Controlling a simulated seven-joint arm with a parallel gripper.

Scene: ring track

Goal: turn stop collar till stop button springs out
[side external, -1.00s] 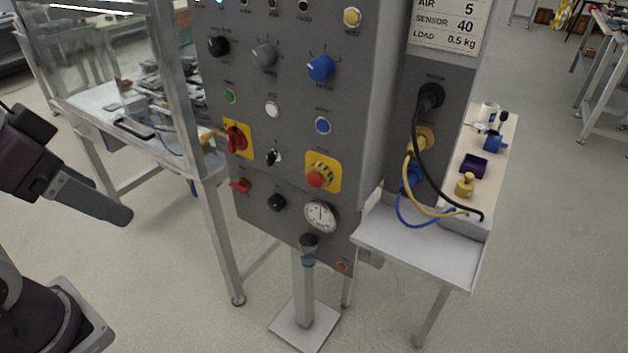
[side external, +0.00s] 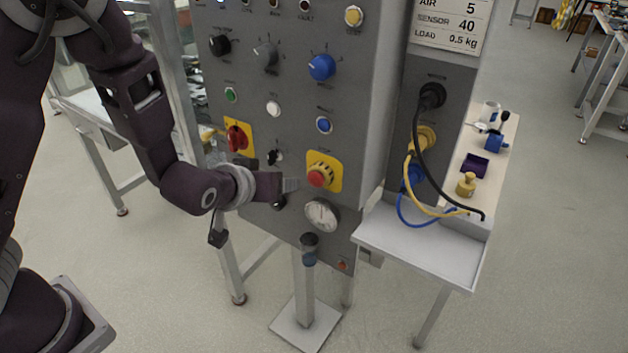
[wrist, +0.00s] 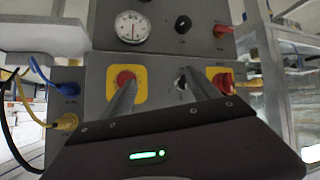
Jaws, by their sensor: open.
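The red stop button (side external: 316,179) sits in a ribbed yellow stop collar (side external: 327,169) on a yellow plate (side external: 337,185) on the grey panel. My gripper (side external: 292,184) is just left of the collar in the side view, pointing at the panel and holding nothing. In the wrist view my open gripper (wrist: 160,77) has its fingers spread. One finger overlaps the red button (wrist: 125,77) and hides part of it and the collar; the other lies toward a red switch. The collar is not between the fingers. I cannot tell whether the button is in or out.
A red rotary switch (side external: 237,138) on yellow and a small black selector (side external: 275,157) are left of the collar. A pressure gauge (side external: 321,215) is below it, and a blue button (side external: 323,125) above. A shelf (side external: 420,240) with plugged cables stands right.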

